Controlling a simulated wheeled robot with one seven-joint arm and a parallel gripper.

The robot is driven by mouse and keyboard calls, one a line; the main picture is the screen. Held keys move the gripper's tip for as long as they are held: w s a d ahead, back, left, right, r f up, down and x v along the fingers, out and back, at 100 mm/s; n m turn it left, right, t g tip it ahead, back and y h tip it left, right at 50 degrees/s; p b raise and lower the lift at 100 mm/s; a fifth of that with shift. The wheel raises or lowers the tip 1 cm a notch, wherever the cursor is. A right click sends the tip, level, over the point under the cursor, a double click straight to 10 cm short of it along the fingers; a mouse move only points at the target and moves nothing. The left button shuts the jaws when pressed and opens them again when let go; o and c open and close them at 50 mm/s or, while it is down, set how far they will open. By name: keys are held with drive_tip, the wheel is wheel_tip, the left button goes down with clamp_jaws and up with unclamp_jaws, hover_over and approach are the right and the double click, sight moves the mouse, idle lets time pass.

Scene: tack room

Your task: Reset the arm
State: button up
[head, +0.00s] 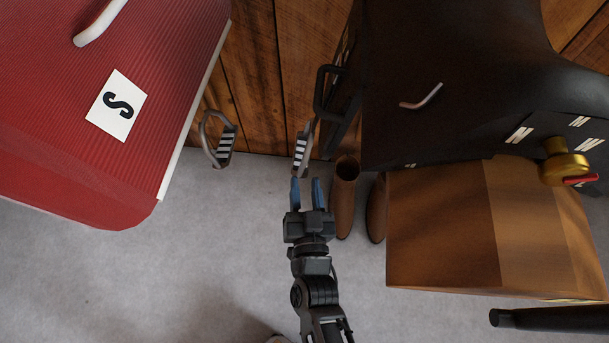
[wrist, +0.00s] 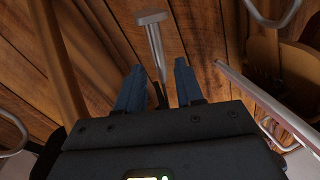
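My gripper (head: 308,194) is near the middle of the head view, with its two blue fingers pointing toward the wooden wall. The fingers stand apart with nothing seen between them. In the wrist view my gripper (wrist: 160,88) also shows its blue fingers spread, with a grey metal T-shaped peg (wrist: 154,42) beyond them on the wood. The peg appears apart from the fingers, though its depth is hard to judge.
Brown boots (head: 344,200) stand just right of my gripper. Metal stirrups (head: 219,140) hang by the wooden wall (head: 262,75). A red padded item (head: 60,140) fills the left, a black saddle (head: 460,60) and wooden box (head: 440,230) the right. Grey floor (head: 190,260) is clear at lower left.

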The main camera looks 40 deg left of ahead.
idle(0.5)
drive_tip(key=s+d+r+m+t+h, duration=0.1)
drive_tip(key=s+d+h, duration=0.15)
drive_tip(key=d, duration=1.05)
drive_tip(key=s+d+r+t+h, duration=0.1)
drive_tip(key=s+d+h, duration=0.15)
drive_tip(key=d, duration=1.05)
drive_tip(key=s+d+r+m+h, duration=0.2)
drive_tip(key=s+d+r, duration=0.3)
drive_tip(key=s+d, duration=0.25)
drive_tip(key=s+d+r+m+h, duration=0.3)
drive_tip(key=s+d+r+h, duration=0.25)
drive_tip(key=s+r, duration=0.6)
wheel_tip(320, 180, up, 19)
drive_tip(key=w+p, duration=0.1)
drive_tip(key=p, duration=1.5)
drive_tip(key=shift+d, duration=0.3)
